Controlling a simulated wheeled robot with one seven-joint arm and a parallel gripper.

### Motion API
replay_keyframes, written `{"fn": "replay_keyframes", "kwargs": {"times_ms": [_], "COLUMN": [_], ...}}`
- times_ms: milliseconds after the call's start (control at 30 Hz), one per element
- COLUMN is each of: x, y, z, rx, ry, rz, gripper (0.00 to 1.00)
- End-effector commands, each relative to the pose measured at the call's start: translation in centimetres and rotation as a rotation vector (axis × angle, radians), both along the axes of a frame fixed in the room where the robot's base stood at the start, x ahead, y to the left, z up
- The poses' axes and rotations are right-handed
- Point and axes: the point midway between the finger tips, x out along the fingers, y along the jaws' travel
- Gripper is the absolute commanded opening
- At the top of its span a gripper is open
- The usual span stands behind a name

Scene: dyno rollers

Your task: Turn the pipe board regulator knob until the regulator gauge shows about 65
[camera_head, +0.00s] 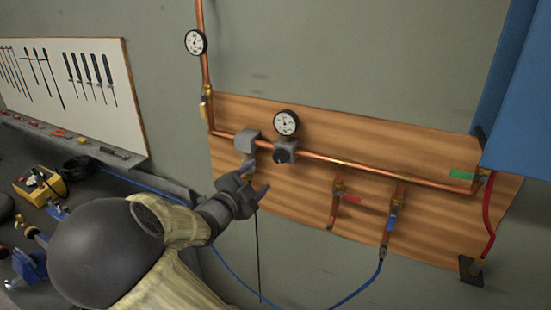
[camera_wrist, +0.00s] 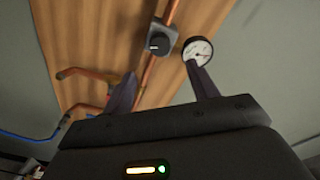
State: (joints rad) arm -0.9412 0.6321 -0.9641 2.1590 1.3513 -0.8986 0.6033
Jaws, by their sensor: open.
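The pipe board (camera_head: 300,200) is a wooden panel on the wall with copper pipes. The regulator knob (camera_head: 284,155) is a dark round knob on a grey body on the upper pipe; it also shows in the wrist view (camera_wrist: 157,43). The round white regulator gauge (camera_head: 286,123) sits just above it, and shows in the wrist view (camera_wrist: 198,50). Its reading is too small to tell. My gripper (camera_head: 257,178) is open and empty, below and left of the knob, apart from it. In the wrist view the fingertips (camera_wrist: 164,78) are spread, with the knob beyond them.
A second gauge (camera_head: 195,42) sits on the vertical pipe at left. Red (camera_head: 352,198) and blue (camera_head: 391,224) valve handles are lower right. A blue cabinet (camera_head: 520,100) is at right. A cluttered workbench (camera_head: 90,180) is at left.

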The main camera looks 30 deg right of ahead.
Motion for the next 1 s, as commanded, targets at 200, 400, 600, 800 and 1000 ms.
{"fn": "replay_keyframes", "kwargs": {"times_ms": [200, 400, 600, 800, 1000], "x": [2.2, 4.2, 5.7, 6.2, 6.2], "y": [-3.4, -6.3, -8.6, -9.2, -9.2], "z": [0.2, 0.2, 0.2, 0.0, 0.0], "rx": [-0.003, -0.002, -0.001, 0.0, 0.0], "ry": [0.0, 0.002, 0.001, 0.0, 0.0], "rz": [-0.003, -0.003, -0.001, 0.001, 0.001], "gripper": [0.59, 0.59, 0.59, 0.59, 0.57]}}
